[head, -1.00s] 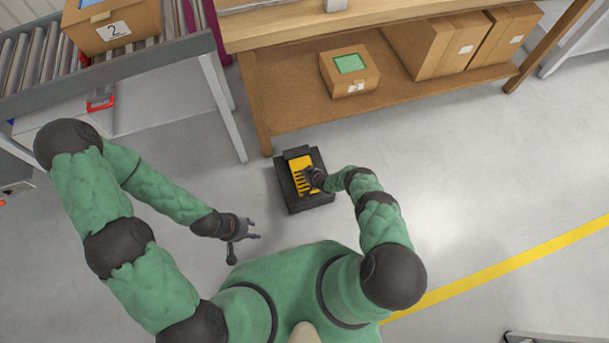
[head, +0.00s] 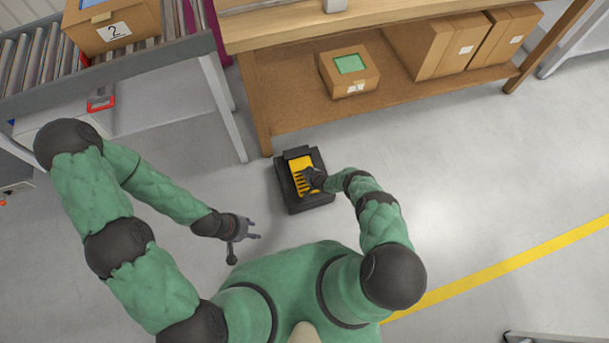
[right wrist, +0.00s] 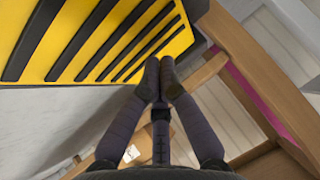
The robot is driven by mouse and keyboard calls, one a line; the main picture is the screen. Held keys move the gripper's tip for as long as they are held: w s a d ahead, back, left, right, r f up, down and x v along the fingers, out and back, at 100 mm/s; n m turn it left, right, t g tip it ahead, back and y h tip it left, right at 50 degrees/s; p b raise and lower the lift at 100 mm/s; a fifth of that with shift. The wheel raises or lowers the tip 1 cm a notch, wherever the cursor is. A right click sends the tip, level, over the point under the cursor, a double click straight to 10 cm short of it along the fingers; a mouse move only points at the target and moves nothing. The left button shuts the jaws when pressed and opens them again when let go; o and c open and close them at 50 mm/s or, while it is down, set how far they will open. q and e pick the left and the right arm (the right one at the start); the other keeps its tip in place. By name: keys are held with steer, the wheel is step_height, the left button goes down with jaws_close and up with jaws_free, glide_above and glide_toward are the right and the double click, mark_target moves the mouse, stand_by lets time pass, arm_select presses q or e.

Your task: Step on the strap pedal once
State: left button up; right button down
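The strap pedal (head: 303,177) is a yellow plate with black stripes in a dark housing on the floor, in front of the wooden bench. My right gripper (head: 312,180) is over the right side of the yellow plate in the head view and hides part of it. In the right wrist view the striped plate (right wrist: 100,40) fills the upper left, and the fingertips (right wrist: 159,80) are together at its edge with nothing between them. I cannot tell whether they touch it. My left gripper (head: 250,230) hangs empty with fingers apart, left of the pedal.
A wooden bench (head: 262,110) with boxes on its lower shelf stands just behind the pedal. A roller conveyor (head: 190,50) carrying a cardboard box is at the upper left. The floor right of the pedal is clear, with a yellow line (head: 500,266).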

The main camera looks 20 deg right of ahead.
steer(key=shift+r, duration=0.25)
step_height(320, 180, up, 5)
steer(key=p, duration=0.4)
steer(key=shift+f, duration=0.1)
stand_by(0.9)
steer(key=s+a+r+m+g+p, duration=0.1)
steer(key=s+a+r+g, duration=0.15)
steer(key=s+r, duration=0.45)
steer(key=s+a+r+m+g+p, duration=0.1)
steer(key=s+a+r+g, duration=0.15)
steer(key=r, duration=0.85)
steer(key=s+a+r+g+p, duration=0.1)
steer(key=s+a+r+g, duration=0.1)
steer(key=s+r, duration=1.6)
steer(key=s+g, duration=0.1)
steer(key=s, duration=0.2)
steer(key=shift+a+r+y, duration=0.3)
